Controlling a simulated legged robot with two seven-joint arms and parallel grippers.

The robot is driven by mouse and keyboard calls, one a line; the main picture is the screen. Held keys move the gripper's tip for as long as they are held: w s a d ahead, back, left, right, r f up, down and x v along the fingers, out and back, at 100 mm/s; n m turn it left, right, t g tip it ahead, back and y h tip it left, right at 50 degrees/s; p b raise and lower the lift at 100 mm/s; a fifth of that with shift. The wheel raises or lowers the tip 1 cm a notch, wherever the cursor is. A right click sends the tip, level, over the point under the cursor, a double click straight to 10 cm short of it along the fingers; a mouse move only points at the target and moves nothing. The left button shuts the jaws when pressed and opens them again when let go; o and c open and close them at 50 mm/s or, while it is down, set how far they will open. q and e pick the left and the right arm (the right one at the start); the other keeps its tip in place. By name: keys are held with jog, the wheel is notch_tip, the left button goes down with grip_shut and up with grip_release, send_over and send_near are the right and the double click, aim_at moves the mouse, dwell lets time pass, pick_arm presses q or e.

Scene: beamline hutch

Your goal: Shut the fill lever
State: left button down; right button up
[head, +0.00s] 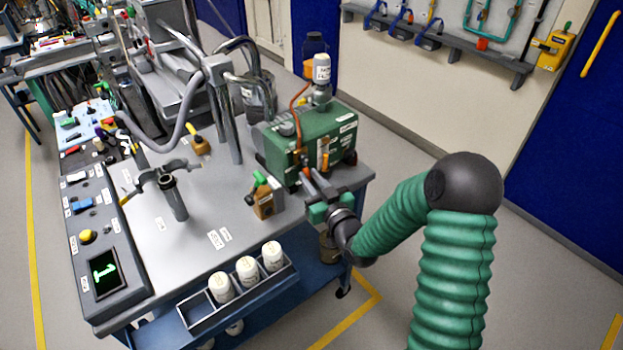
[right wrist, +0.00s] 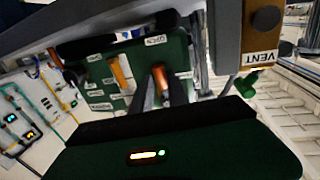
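The green box (head: 310,142) stands at the table's back right corner. In the right wrist view its face (right wrist: 135,60) carries two orange levers and several white labels; one seems to read OPEN, the others are too small to read. One orange lever (right wrist: 117,72) is at left, clear of the fingers. The other orange lever (right wrist: 159,77) is between the fingers of my right gripper (right wrist: 160,88). I cannot tell which is the fill lever. In the head view my right gripper (head: 309,177) reaches the box's front. Its fingers stand apart around the lever; contact is unclear. My left gripper is out of view.
A rack (head: 196,312) of white bottles sits at the table's front edge. A metal stand (head: 173,199) is further left. A VENT label (right wrist: 259,56) shows near the wrist.

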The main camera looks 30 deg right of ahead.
jog(key=shift+a+r, duration=0.1)
jog(key=shift+a, duration=0.05)
grip_shut()
dwell(0.9)
jog(key=shift+w, duration=0.1)
